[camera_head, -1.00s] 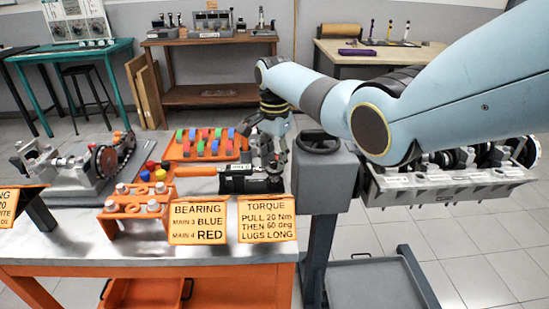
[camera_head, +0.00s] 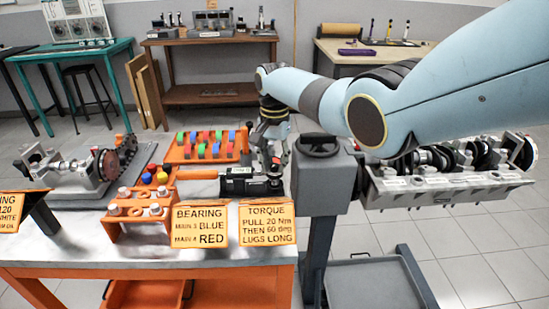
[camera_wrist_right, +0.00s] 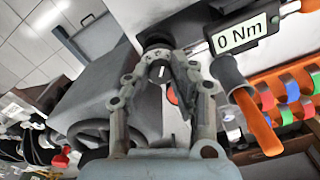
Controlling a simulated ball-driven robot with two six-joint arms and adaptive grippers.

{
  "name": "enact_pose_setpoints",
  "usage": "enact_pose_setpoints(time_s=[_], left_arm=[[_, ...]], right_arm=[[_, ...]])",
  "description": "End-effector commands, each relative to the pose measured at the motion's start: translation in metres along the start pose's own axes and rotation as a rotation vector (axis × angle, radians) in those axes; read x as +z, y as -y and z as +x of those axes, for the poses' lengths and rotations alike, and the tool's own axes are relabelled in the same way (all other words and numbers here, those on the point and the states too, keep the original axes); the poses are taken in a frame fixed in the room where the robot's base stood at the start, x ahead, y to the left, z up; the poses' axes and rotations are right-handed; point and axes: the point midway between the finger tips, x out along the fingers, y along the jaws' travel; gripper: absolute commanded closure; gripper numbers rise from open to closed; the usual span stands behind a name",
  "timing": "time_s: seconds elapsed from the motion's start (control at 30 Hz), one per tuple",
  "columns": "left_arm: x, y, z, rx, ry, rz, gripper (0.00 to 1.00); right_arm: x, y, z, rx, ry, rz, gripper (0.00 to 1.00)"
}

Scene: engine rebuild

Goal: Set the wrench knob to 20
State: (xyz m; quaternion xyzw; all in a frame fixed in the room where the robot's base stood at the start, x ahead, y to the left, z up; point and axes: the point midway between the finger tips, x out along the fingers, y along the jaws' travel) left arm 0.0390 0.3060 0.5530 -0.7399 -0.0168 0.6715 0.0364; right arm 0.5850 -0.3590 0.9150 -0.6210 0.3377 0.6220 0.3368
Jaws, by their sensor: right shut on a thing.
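The torque wrench (camera_head: 238,182) lies on the bench behind the orange signs. Its display (camera_wrist_right: 240,34) reads 0 Nm in the right wrist view. Its dark round knob (camera_wrist_right: 153,40) is at the wrench's right end, between my fingertips. My right gripper (camera_wrist_right: 161,70) is shut on the knob; it also shows in the head view (camera_head: 272,166), coming down from above and behind. The fingers partly hide the knob. The orange torque sign (camera_head: 267,223) reads "PULL 20 Nm THEN 60 deg LUGS LONG". My left gripper is not in view.
A grey stand with a handwheel (camera_head: 319,146) is close on the right of the wrench. The orange rack of coloured bearings (camera_head: 205,150) is behind it, and an orange bolt holder (camera_head: 137,210) is at left. An engine block (camera_head: 450,186) is at right.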

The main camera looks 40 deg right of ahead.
Motion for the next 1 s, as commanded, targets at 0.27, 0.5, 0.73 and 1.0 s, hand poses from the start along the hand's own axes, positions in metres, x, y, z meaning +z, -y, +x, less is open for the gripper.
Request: enact_pose_setpoints(time_s=[0.27,0.5,0.73,1.0], left_arm=[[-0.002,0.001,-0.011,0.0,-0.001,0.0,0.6],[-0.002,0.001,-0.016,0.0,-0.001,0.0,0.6],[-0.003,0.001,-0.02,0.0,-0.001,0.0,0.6],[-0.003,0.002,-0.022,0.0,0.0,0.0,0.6]], right_arm=[[0.0,0.0,-0.001,0.001,0.0,-0.261,1.0],[0.0,0.0,-0.001,0.001,0.0,-0.489,1.0],[0.0,0.0,0.0,0.001,0.001,-0.701,1.0],[0.0,0.0,0.0,0.001,0.0,-0.901,1.0]])
